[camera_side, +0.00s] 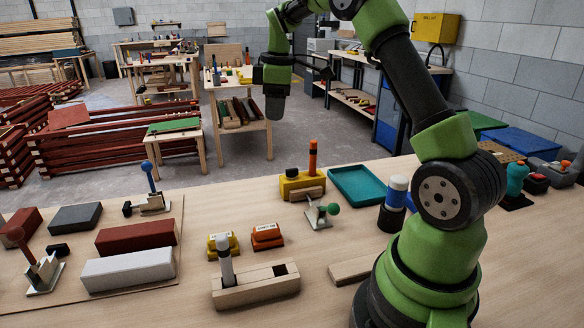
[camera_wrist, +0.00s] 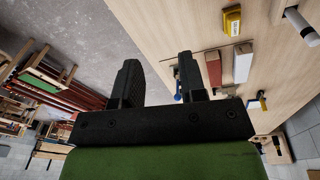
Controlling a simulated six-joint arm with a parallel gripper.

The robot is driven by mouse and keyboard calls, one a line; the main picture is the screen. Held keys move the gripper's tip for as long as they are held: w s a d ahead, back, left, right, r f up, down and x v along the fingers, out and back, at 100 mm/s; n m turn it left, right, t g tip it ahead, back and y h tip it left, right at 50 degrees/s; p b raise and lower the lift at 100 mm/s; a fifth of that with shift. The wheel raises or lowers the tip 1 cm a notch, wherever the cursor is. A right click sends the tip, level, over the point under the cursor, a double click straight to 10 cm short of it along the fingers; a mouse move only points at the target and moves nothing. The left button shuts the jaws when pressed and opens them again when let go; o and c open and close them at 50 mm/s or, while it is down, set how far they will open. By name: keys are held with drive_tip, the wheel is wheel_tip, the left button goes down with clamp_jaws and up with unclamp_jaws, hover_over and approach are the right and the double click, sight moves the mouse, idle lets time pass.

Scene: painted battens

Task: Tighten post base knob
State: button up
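A yellow base (camera_side: 300,187) with an upright orange post (camera_side: 312,156) stands near the table's far edge, with a small black knob (camera_side: 291,172) on top. Upright metal-based clamps carry a green knob (camera_side: 333,209), a blue knob (camera_side: 147,166) and a dark red knob (camera_side: 15,234). I cannot tell which knob is the post base knob. My gripper (camera_side: 277,104) is high above and beyond the table's far edge, touching nothing. In the wrist view its two black fingers (camera_wrist: 158,62) are apart and empty.
Red (camera_side: 136,237) and white (camera_side: 128,269) battens lie on a board at the left. Small yellow (camera_side: 223,245) and orange (camera_side: 267,237) blocks lie mid-table.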

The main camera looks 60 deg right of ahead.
sight(292, 174)
drive_tip(key=d+f+n, duration=0.1)
drive_tip(key=d+f, duration=0.1)
drive_tip(key=f, duration=0.4)
drive_tip(key=d+f+g, duration=0.1)
drive_tip(key=d+f, duration=0.1)
drive_tip(key=f, duration=0.4)
drive_tip(key=d+f+n, duration=0.1)
drive_tip(key=d+f, duration=0.2)
drive_tip(key=f, duration=0.3)
drive_tip(key=shift+s+n+g, duration=0.2)
drive_tip(key=shift+n+g, duration=0.1)
clamp_jaws()
